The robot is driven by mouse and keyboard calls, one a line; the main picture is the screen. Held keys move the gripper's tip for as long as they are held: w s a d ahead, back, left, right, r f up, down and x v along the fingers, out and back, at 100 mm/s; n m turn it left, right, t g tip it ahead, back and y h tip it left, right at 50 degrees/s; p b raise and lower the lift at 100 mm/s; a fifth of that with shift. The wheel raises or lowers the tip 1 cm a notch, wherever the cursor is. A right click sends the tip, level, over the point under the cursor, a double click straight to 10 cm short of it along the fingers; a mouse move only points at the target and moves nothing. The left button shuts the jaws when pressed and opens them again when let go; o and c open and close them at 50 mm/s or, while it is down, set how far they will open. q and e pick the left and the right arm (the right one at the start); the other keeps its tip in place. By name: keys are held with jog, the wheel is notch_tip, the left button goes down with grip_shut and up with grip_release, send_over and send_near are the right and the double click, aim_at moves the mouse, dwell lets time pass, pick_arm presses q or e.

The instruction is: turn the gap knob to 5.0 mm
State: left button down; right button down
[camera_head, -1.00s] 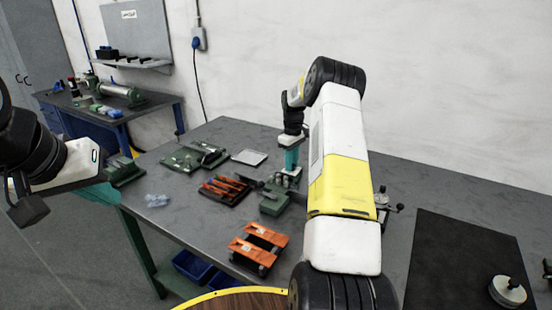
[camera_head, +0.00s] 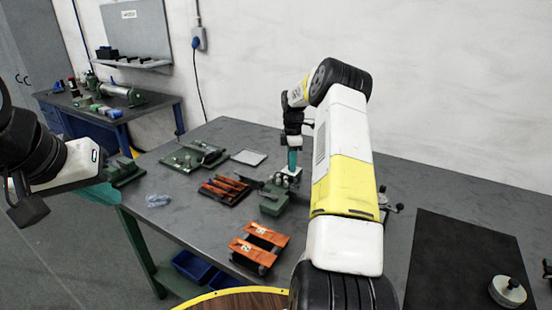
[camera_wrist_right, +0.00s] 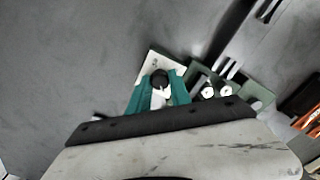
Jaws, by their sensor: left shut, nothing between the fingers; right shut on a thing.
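The gap knob (camera_wrist_right: 160,79) is a small dark round knob with a white pointer, on a white dial plate (camera_wrist_right: 152,62) of a green device. My right gripper (camera_wrist_right: 159,95), with teal fingers, is shut on the knob from above. In the head view my right gripper (camera_head: 292,160) points down at the device (camera_head: 272,204); the knob is hidden there. The dial marks are too small to read.
Orange blocks (camera_head: 258,243) and a dark tray with orange-handled tools (camera_head: 224,189) lie near the device. A black mat (camera_head: 460,255) with a round metal piece (camera_head: 507,291) is at the right. Green fixtures (camera_head: 195,157) stand at the back left. Bare tabletop lies behind.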

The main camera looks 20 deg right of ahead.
jog(key=shift+w+r+n, duration=0.1)
jog(key=shift+n, duration=0.5)
jog(key=c, duration=1.2)
grip_release()
jog(key=shift+r, duration=3.85)
